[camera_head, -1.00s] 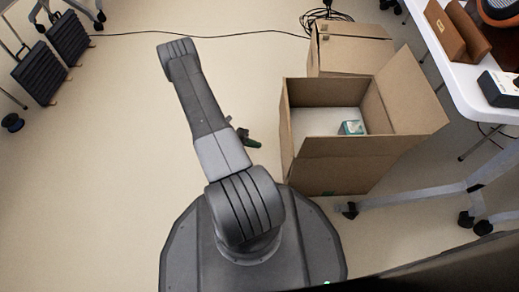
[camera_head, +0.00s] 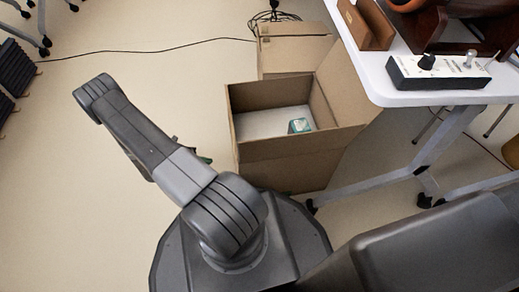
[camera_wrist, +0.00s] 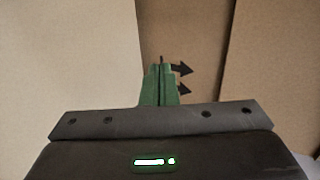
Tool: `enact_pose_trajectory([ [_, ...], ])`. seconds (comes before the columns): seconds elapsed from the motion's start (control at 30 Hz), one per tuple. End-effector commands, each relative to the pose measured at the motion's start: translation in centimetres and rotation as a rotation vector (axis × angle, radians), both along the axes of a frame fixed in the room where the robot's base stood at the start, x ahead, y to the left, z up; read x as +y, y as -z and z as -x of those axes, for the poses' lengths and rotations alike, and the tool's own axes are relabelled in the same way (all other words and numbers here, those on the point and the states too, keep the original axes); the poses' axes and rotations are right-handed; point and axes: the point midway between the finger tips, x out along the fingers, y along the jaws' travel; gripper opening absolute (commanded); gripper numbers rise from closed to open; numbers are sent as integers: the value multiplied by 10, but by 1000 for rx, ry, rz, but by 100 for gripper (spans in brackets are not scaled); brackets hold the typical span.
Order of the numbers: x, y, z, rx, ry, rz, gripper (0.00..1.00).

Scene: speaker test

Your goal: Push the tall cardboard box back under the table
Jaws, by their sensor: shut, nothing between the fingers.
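An open-topped cardboard box (camera_head: 290,165) stands on the floor right of my arm in the head view. A small teal-and-white item (camera_head: 299,126) lies inside it. A closed cardboard box (camera_head: 293,50) stands just behind it. The table (camera_head: 440,97) is to the right, its white top partly in view. My gripper (camera_head: 204,159) is mostly hidden behind my arm, left of the open box. In the wrist view its green fingers (camera_wrist: 160,70) are shut and empty before a brown cardboard surface (camera_wrist: 190,35). I cannot tell whether they touch it.
The table's legs and wheeled feet (camera_head: 425,201) stand right of the open box. A black-and-white control box (camera_head: 440,71) and brown wooden pieces (camera_head: 366,25) are on the table. A cable (camera_head: 150,50) crosses the floor behind. The floor at left is mostly clear.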

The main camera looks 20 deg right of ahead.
Motion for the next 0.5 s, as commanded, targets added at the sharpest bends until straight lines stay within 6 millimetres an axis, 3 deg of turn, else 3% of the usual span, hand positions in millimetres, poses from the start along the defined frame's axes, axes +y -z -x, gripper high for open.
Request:
enact_pose_trajectory([
  [0.5,-37,0,1,1,0,0,0],
])
